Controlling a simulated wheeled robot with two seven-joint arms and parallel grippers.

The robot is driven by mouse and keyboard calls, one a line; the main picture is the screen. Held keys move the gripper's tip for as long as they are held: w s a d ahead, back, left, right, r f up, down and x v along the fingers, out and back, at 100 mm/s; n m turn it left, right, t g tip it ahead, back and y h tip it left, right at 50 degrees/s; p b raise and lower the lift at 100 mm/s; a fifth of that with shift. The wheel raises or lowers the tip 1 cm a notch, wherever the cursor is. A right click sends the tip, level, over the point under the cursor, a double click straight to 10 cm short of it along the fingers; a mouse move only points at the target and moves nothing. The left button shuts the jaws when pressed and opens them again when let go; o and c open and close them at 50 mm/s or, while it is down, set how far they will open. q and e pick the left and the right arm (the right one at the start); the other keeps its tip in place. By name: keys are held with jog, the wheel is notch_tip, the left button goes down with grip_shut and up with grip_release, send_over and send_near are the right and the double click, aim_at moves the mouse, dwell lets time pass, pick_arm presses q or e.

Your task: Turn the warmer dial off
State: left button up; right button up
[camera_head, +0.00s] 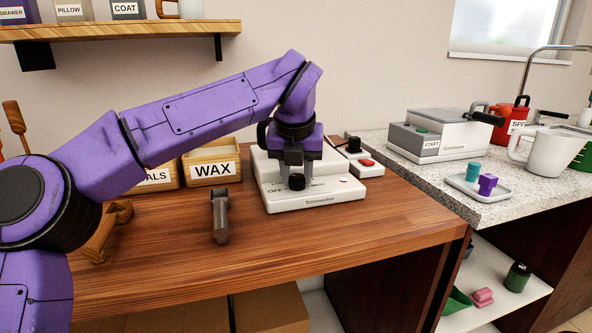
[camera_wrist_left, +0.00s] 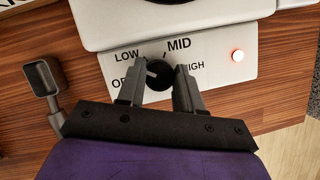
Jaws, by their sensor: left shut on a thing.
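The white warmer (camera_head: 315,193) stands on the wooden counter with its control panel facing me. Its black dial (camera_wrist_left: 158,74) sits among the labels LOW, MID and HIGH, with the OFF label partly hidden by a finger. The dial's white pointer mark points to the upper left, near LOW. A small light (camera_wrist_left: 238,55) on the panel glows red. My left gripper (camera_head: 293,178) reaches down over the panel, and its fingers (camera_wrist_left: 158,82) are around the dial, shut on it. My right gripper is in neither view.
A white block with a red button (camera_head: 366,162) is at the warmer's right. The front of the wooden counter (camera_head: 300,250) is clear.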

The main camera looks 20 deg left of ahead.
pick_arm(q)
jog(key=n+y+p, duration=0.1)
jog(key=n, duration=0.2)
jog(key=shift+d+n+g, duration=0.1)
jog(key=shift+n+g, duration=0.2)
jog(key=shift+n+g+y+p, duration=0.4)
jog(key=shift+n+y, duration=0.3)
jog(key=shift+n, duration=0.9)
jog(key=o, duration=0.8)
jog(key=shift+c, duration=0.2)
jog(key=p+v, duration=0.3)
jog(key=v, duration=0.7)
jog(key=shift+r, duration=0.3)
